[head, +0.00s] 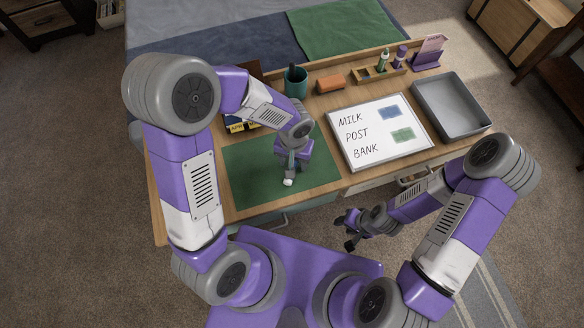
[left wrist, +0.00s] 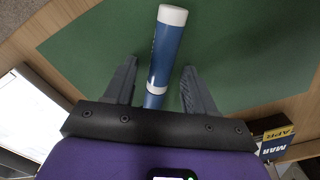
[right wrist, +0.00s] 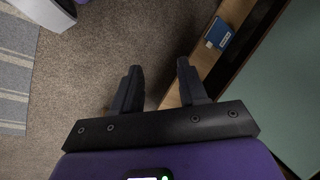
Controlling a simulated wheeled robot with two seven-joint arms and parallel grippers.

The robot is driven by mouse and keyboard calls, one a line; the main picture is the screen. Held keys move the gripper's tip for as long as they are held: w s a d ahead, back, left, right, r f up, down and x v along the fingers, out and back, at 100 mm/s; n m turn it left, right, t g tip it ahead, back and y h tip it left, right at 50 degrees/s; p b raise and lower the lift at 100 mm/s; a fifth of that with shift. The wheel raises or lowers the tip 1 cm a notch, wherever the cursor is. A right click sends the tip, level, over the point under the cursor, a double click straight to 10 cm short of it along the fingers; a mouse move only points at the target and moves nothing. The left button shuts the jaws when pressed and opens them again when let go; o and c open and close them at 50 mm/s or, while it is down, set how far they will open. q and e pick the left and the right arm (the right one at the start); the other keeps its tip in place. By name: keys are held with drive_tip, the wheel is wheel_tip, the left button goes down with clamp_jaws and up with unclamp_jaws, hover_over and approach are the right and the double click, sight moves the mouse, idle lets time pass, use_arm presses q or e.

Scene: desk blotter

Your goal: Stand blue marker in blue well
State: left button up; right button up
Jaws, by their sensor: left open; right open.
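The blue marker (left wrist: 165,55) has a white end and lies over the green blotter (left wrist: 240,60) in the left wrist view. It runs between the spread fingers of my left gripper (left wrist: 155,88), which is open around it; contact is not visible. In the head view my left gripper (head: 288,172) is low over the green blotter (head: 245,175), and the marker is mostly hidden. A wooden holder (head: 362,76) at the back holds a green and a purple item; I cannot make out a blue well. My right gripper (head: 348,230) is open and empty, off the desk's front edge.
A whiteboard (head: 375,155) with writing lies right of the blotter, beside a grey tray (head: 455,130). A teal cup (head: 296,83), an orange block (head: 330,84) and a purple stand (head: 428,58) are along the back. A blue item (right wrist: 218,33) shows near my right gripper.

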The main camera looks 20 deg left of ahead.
use_arm(q)
clamp_jaws()
